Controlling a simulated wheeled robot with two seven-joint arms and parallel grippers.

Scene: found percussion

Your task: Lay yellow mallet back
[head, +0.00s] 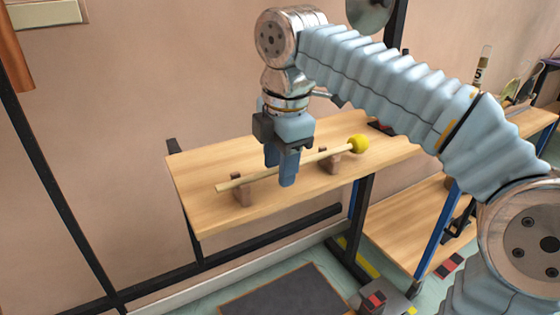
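The yellow mallet has a round yellow head (359,144) and a pale wooden stick (232,184). It lies slantwise over a wooden shelf, head to the right. Its stick crosses a left wooden rest (242,195) and a right wooden rest (330,163), and looks seated in both. My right gripper (281,173) points down over the stick between the rests. One blue finger is on the far side of the stick and one in front of it. Whether the fingers press on the stick or stand slightly apart cannot be told. My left gripper is out of view.
The wooden shelf (210,215) is bare at its front left. Dark frame posts stand at left, and a metal disc (370,12) hangs at the top. A lower wooden shelf (405,225) is at right. A dark mat (285,295) lies on the floor.

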